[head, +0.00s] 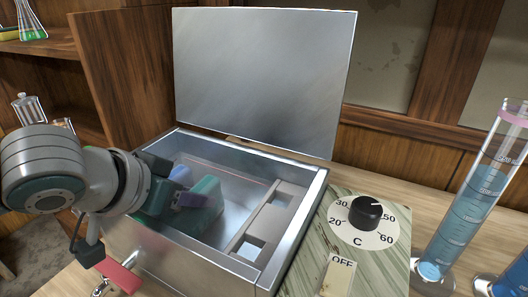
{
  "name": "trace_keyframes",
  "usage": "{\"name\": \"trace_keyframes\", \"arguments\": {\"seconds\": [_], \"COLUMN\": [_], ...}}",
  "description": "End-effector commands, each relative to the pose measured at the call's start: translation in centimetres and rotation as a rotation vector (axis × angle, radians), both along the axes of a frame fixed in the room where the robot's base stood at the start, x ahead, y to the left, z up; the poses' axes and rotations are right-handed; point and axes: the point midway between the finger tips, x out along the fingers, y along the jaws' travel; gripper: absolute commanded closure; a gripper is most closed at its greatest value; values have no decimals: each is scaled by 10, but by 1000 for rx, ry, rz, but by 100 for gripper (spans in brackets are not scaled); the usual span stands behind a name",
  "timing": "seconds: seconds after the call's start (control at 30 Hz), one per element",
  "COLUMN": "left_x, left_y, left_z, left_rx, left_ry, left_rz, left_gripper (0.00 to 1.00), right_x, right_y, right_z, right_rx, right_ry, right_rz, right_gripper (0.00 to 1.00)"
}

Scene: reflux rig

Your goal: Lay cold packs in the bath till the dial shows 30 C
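The metal bath (308,218) stands open, its large lid (265,75) raised at the back. My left gripper (190,200) reaches in over the left wall, its fingers low inside the bath. A blue piece (181,175) and a teal block (207,214) show at the fingers. I cannot tell whether these are cold packs, or whether the fingers hold one. The dial (365,213) has a black knob whose white mark points up and right, between 30 and 50. My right gripper is out of view.
A slotted metal rack (266,220) lies along the bath's right side. A switch (337,277) below the dial reads OFF. A tall cylinder of blue liquid (466,205) stands at the right. A red handle (120,274) juts out at the front left. Shelves with glassware are behind.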

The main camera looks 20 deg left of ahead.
Motion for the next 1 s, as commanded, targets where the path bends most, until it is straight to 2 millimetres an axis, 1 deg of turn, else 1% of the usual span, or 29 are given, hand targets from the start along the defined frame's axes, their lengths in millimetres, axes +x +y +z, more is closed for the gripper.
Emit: {"name": "trace_keyframes", "arguments": {"seconds": [0.03,0.2,0.27,0.47,0.57,0.67,0.77,0.9,1.0], "left_x": [0,0,0,0,0,-9,-22,-46,-61], "left_y": [0,0,0,0,0,1,2,3,5], "left_z": [0,0,0,0,5,12,27,50,64], "left_rx": [0,0,0,0,1,1,2,2,2], "left_ry": [0,0,0,0,0,2,2,3,4], "left_rz": [0,0,0,0,0,-1,-3,-4,-1], "left_gripper": [55,36,30,30,30,30,30,30,30], "right_x": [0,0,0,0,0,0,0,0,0], "right_y": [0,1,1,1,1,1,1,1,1], "right_z": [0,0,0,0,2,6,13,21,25], "right_rx": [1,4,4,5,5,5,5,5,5], "right_ry": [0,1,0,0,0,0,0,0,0], "right_rz": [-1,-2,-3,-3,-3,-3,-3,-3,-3], "right_gripper": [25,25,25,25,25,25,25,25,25]}}
